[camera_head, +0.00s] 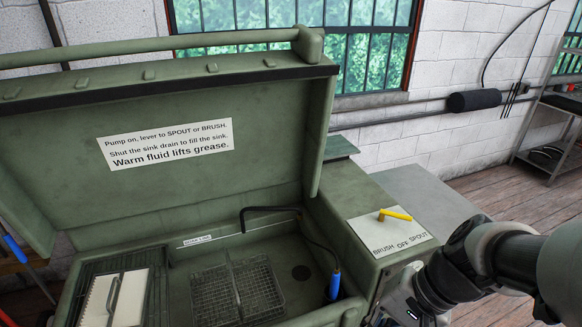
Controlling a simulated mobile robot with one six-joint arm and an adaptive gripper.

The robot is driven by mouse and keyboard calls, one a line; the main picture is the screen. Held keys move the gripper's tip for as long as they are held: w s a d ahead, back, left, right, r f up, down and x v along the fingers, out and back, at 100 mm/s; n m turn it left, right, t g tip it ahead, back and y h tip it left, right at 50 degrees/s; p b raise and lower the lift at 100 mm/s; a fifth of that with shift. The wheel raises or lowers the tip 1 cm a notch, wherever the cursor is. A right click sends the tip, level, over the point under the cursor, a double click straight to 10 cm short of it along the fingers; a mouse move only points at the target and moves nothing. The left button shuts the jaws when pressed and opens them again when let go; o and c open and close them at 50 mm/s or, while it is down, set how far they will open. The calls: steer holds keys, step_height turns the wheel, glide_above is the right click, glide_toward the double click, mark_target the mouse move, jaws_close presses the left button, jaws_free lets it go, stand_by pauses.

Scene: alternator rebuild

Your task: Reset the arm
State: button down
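My arm comes in from the right edge, and my gripper (398,308) hangs low at the bottom right, beside the front right corner of the green parts washer (335,200). Its fingertips are cut off or hidden, so I cannot tell whether it is open or shut, or whether it holds anything. The washer's lid stands open. A yellow lever (397,215) sits on a white plate (388,236) marked BRUSH, OFF and SPOUT; its handle points to the right.
In the sink are a wire basket (237,290), a black spout (270,209), a blue-handled brush (334,286) and a dark round drain (301,272). A white, notebook-like thing (115,298) lies on a rack at left. A metal shelf (552,130) stands at far right, with open wooden floor before it.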

steer(key=s+d+r+n+t+h, duration=0.1)
steer(key=s+r+n+t+h, duration=0.3)
steer(key=r, duration=0.4)
steer(key=s+n+h, duration=0.1)
steer(key=n, duration=0.1)
steer(key=shift+s+n, duration=0.4)
steer(key=c, duration=2.4)
jaws_free()
